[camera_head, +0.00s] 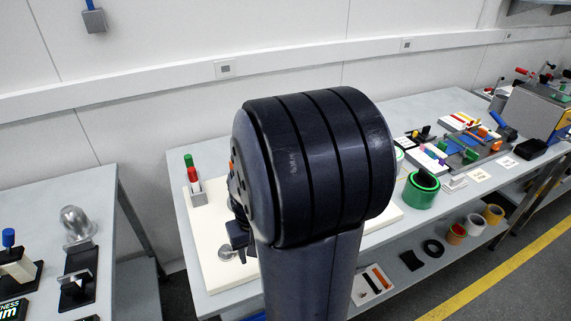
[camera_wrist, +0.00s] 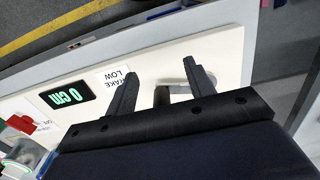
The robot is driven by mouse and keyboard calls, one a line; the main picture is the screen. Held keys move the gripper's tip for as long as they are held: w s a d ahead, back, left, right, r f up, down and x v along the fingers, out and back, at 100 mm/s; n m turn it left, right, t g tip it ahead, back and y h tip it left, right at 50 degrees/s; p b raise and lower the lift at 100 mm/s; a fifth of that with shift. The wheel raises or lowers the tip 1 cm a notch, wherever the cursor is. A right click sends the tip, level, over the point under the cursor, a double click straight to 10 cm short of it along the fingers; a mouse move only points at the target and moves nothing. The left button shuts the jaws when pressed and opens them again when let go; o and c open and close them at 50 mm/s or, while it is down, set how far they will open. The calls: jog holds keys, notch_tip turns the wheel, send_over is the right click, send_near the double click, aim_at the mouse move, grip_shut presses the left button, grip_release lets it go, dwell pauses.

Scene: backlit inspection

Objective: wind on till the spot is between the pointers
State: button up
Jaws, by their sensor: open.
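In the wrist view my gripper (camera_wrist: 160,70) is open, its two dark fingers apart over a white board (camera_wrist: 225,45). A pale grey piece (camera_wrist: 180,92) shows between and behind the fingers; I cannot tell whether they touch it. A black display (camera_wrist: 68,96) with green characters, upside down, and a white label (camera_wrist: 114,77) lie left of the fingers. In the head view a round silvery knob (camera_head: 227,252) is on the white board (camera_head: 211,275), beside my gripper (camera_head: 238,243), which is mostly hidden behind my arm. I see no spot or pointers in either view.
A green and red upright piece (camera_head: 194,182) stands on the board's far left. A green roll (camera_head: 421,189) and a tray of coloured parts (camera_head: 462,150) are farther right. Another table (camera_head: 100,190) stands left across a gap. My arm blocks the middle.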

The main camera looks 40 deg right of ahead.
notch_tip(320, 180, up, 5)
jog(key=p, duration=0.4)
jog(key=shift+r, duration=0.2)
jog(key=shift+f, duration=0.1)
notch_tip(320, 180, down, 8)
jog(key=b, duration=0.7)
jog(key=shift+f, duration=0.15)
jog(key=shift+w+d+r, duration=0.2)
jog(key=shift+w+d, duration=0.15)
jog(key=shift+w, duration=0.05)
jog(key=shift+s+a, duration=0.1)
